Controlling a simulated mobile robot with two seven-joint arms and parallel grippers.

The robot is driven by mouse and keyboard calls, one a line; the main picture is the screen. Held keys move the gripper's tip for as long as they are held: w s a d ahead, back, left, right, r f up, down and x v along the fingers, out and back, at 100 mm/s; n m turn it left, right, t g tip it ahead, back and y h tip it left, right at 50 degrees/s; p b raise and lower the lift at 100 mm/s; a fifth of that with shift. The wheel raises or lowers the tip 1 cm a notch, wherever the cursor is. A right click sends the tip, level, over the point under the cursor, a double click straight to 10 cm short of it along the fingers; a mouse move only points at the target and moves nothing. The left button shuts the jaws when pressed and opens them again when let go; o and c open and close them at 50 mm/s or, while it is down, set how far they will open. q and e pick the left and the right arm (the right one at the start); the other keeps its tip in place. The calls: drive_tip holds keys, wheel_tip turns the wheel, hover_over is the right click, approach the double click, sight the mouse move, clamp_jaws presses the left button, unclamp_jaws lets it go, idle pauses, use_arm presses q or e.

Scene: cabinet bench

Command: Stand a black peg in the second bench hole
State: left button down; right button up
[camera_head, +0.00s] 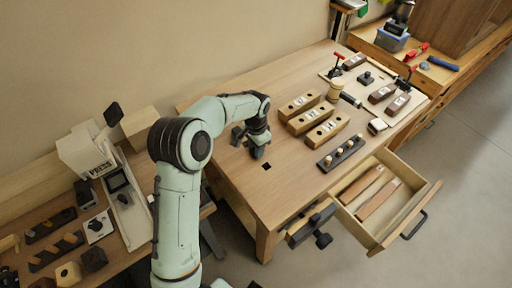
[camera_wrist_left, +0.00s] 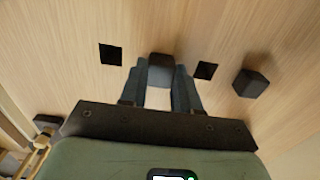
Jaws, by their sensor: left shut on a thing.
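My left gripper (camera_head: 258,148) is over the wooden bench (camera_head: 225,162), fingers pointing down. In the left wrist view my left gripper (camera_wrist_left: 160,85) is shut on a dark peg (camera_wrist_left: 160,70) with a greyer end face. A square bench hole (camera_wrist_left: 110,54) shows left of the held peg, and another square hole (camera_wrist_left: 205,70) shows just right of the fingers. Another black peg (camera_wrist_left: 250,83) stands farther right. In the head view one hole (camera_head: 266,166) shows in front of the gripper. Whether the held peg touches the bench cannot be told. My right gripper is not in view.
Several wooden blocks with holes (camera_head: 305,115) and a dark rack with light pegs (camera_head: 341,153) lie right of the gripper. An open drawer (camera_head: 384,215) juts out at the front right. A vise (camera_head: 313,224) sticks out from the front edge. The bench around the front hole is clear.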

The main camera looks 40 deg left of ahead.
use_arm(q)
drive_tip(key=shift+f, duration=0.35)
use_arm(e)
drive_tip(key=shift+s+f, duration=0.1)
use_arm(q)
drive_tip(key=c, duration=0.6)
unclamp_jaws()
drive_tip(key=shift+r+p, duration=0.7)
drive_tip(key=shift+r, duration=0.7)
drive_tip(key=shift+r+p, duration=1.05)
drive_tip(key=shift+r, duration=1.1)
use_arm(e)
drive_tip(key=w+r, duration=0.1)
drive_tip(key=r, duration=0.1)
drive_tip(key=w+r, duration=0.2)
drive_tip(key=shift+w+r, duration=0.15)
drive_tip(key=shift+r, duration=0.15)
